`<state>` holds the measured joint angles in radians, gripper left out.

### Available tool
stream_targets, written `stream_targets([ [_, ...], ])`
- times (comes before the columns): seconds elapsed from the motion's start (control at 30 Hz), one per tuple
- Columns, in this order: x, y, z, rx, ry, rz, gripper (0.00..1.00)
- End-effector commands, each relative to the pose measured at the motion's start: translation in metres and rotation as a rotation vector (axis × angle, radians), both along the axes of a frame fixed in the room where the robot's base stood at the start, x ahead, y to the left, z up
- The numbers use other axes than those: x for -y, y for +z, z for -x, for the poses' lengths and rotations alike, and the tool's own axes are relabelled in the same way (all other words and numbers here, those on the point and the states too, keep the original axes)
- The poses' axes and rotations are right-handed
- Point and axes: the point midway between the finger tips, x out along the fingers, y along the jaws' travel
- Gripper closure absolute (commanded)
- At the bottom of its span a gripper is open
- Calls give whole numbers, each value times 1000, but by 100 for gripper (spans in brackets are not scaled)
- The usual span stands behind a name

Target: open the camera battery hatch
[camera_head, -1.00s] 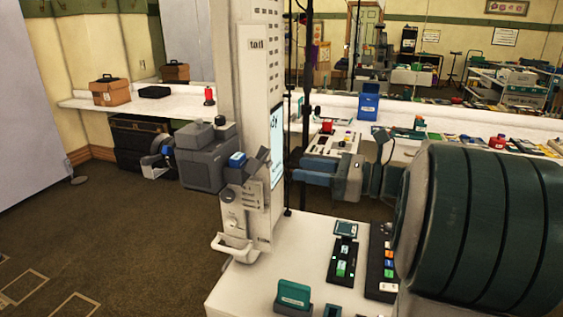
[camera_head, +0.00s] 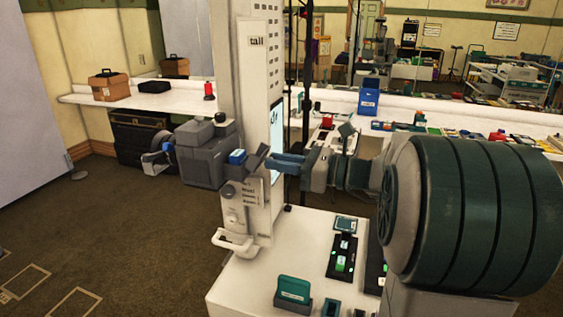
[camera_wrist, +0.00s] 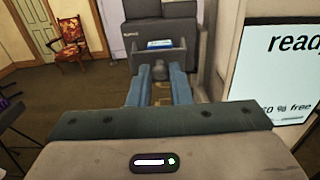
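The grey camera (camera_head: 200,155) is mounted on the side of a white column. Its hatch flap (camera_head: 255,159) leans outward from the camera's right side, and the blue-topped battery (camera_head: 237,157) shows behind it. In the wrist view the flap (camera_wrist: 176,57) stands ahead, with the battery (camera_wrist: 160,43) above it and a grey knob (camera_wrist: 160,72) in front. My gripper (camera_head: 271,163) is close to the flap. Its blue fingers (camera_wrist: 160,75) are apart, one on each side of the knob. I cannot tell whether they touch it.
The white column (camera_head: 258,90) with a lit screen (camera_wrist: 283,72) stands close beside my gripper. A white table (camera_head: 250,285) below holds a green block (camera_head: 293,289) in a grey base and small devices. Open carpet lies at left.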

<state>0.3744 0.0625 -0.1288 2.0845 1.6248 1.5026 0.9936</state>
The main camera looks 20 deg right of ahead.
Motion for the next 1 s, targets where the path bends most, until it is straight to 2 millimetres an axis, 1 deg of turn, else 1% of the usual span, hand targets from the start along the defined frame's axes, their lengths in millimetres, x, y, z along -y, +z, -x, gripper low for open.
stream_targets([
  [0.17,-1,6,0,-13,2,19,100],
  [0.3,-2,14,0,-49,3,71,100],
  [0.5,-4,20,-2,-104,3,153,100],
  [0.73,-5,20,-3,-139,2,206,100],
  [1.0,-5,18,-2,-142,2,212,100],
])
